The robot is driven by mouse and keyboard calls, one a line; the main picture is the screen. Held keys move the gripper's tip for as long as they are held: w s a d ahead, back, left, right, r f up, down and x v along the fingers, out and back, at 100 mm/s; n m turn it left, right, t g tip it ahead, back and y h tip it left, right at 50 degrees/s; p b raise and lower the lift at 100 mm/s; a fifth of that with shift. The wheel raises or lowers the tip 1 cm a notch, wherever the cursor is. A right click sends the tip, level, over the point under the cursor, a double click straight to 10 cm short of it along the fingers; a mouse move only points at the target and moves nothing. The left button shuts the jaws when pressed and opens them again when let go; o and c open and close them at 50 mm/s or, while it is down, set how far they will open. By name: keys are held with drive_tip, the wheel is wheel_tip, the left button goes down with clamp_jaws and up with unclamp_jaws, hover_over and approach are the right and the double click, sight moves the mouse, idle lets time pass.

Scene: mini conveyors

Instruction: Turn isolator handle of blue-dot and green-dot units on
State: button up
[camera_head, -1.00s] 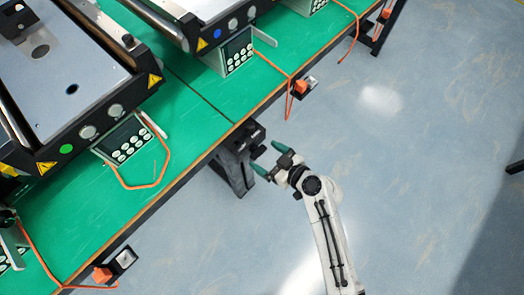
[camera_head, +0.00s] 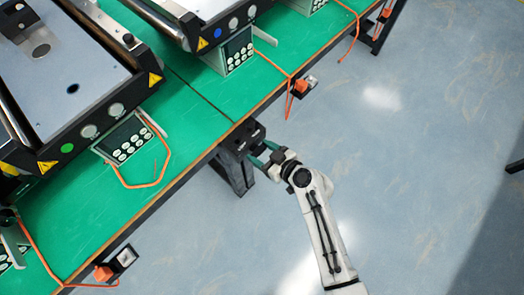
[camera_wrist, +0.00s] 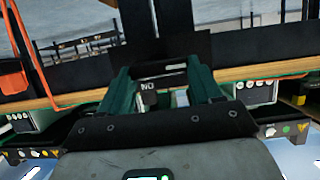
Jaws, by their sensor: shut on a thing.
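The blue-dot unit (camera_head: 204,44) is at the top and the green-dot unit (camera_head: 77,142) at the left in the head view. A dark isolator box (camera_head: 242,134) sits at the green table's edge between them. My gripper (camera_head: 262,152) reaches this box from the floor side. In the wrist view its two green fingers (camera_wrist: 166,92) stand on either side of the box front, shut on what appears to be its handle. The handle is mostly hidden between the fingers. A label (camera_wrist: 147,86) reading upside down as ON shows there. The handle's angle cannot be told.
Orange plugs with cables hang at the table edge, one at the upper right (camera_head: 301,87) and one at the lower left (camera_head: 103,273). The orange cable (camera_head: 140,187) loops over the green tabletop (camera_head: 195,115).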

drive_tip(key=c, duration=0.3)
drive_tip(key=shift+f+b, duration=0.1)
drive_tip(key=shift+b, duration=0.25)
drive_tip(key=m+b, duration=0.1)
drive_tip(key=m+g+b, duration=0.1)
drive_tip(key=shift+w+d+f+y+b, duration=0.15)
drive_tip(key=shift+w+y+b, duration=0.05)
drive_tip(key=shift+y+b, duration=0.2)
drive_tip(key=m+g+y+b, duration=0.1)
drive_tip(key=m+b, duration=0.1)
drive_tip(key=m+y+b, duration=0.1)
drive_tip(key=b, duration=0.1)
drive_tip(key=shift+w+d+f+m+g, duration=0.15)
drive_tip(key=shift+w+d+m+g, duration=0.05)
drive_tip(key=shift+m+g, duration=0.2)
drive_tip(key=m+y+b, duration=0.1)
drive_tip(key=m+b, duration=0.2)
drive_tip(key=shift+w+d+f+m+g+y, duration=0.1)
drive_tip(key=shift+f+m+g+y, duration=0.1)
drive_tip(key=shift+m+g+y, duration=0.15)
drive_tip(key=m+y+b, duration=0.2)
drive_tip(key=m, duration=0.2)
drive_tip(key=shift+f, duration=0.15)
